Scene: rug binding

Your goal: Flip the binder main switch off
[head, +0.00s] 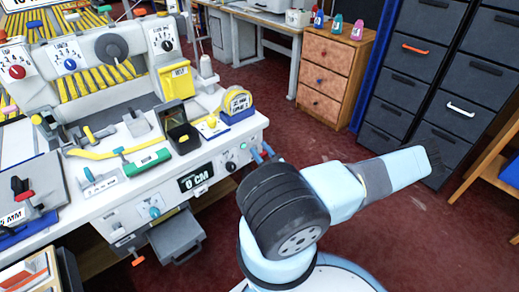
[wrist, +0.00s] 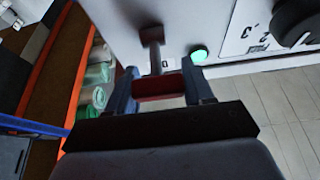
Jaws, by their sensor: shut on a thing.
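The binder (head: 150,190) is a long white machine on the left in the head view. Its main switch is a grey lever (wrist: 153,45) with a red grip (wrist: 158,87), on the pale panel in the wrist view. My gripper (wrist: 160,88) has its two blue-grey fingers on either side of the red grip and is shut on it. A green lamp (wrist: 198,55) beside the lever looks lit; it also shows in the head view (head: 243,147). In the head view my gripper (head: 262,152) is at the panel's right end, and my arm hides part of this area.
A black knob (wrist: 297,22) sits on the panel near the lamp. A 0 CM display (head: 196,177) is further left on the front. A wooden drawer unit (head: 335,75) and dark cabinets (head: 435,90) stand behind. Red floor (head: 290,130) is open between them and the binder.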

